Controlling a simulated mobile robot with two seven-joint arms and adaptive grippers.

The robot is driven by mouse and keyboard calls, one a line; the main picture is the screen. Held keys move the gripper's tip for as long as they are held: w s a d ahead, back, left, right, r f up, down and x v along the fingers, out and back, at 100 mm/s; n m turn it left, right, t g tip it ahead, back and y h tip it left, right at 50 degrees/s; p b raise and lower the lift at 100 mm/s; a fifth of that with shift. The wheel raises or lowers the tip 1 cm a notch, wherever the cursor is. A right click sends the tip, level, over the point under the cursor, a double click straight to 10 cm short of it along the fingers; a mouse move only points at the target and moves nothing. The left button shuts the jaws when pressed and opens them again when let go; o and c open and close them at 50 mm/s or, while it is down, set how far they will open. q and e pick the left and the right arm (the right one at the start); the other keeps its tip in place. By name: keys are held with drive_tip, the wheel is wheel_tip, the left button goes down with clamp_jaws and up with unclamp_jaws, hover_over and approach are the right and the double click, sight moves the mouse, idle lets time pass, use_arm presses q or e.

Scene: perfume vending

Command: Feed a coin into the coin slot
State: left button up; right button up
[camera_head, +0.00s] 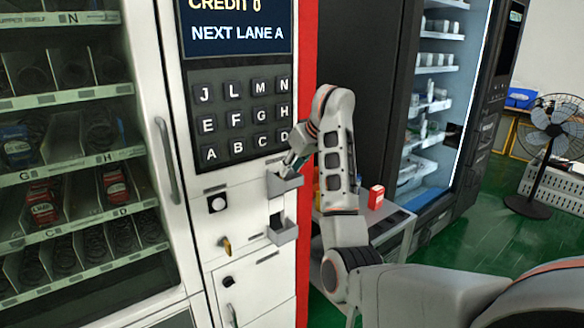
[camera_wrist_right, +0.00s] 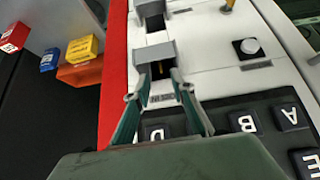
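The coin slot is most likely the upper grey box (camera_head: 284,184) on the vending machine's white panel, below the keypad. In the right wrist view the grey box (camera_wrist_right: 155,52) has a dark opening facing my right gripper (camera_wrist_right: 159,93). A small gold sliver (camera_wrist_right: 177,74) shows in that opening; I cannot tell if it is a coin. My right gripper also shows in the head view (camera_head: 292,164), right at the box. Its fingers are apart, with the tips close to the opening and no coin visible between them. My left gripper is not in view.
The keypad (camera_head: 242,119) and a display (camera_head: 240,30) reading "CREDIT 0, NEXT LANE A" are above. A lower grey tray (camera_head: 283,231), a round button (camera_head: 217,204) and a gold knob (camera_head: 226,246) are nearby. A side table (camera_head: 393,222) holds a red box (camera_head: 376,196).

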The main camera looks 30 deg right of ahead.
drive_tip(key=v, duration=1.2)
idle(0.4)
idle(1.0)
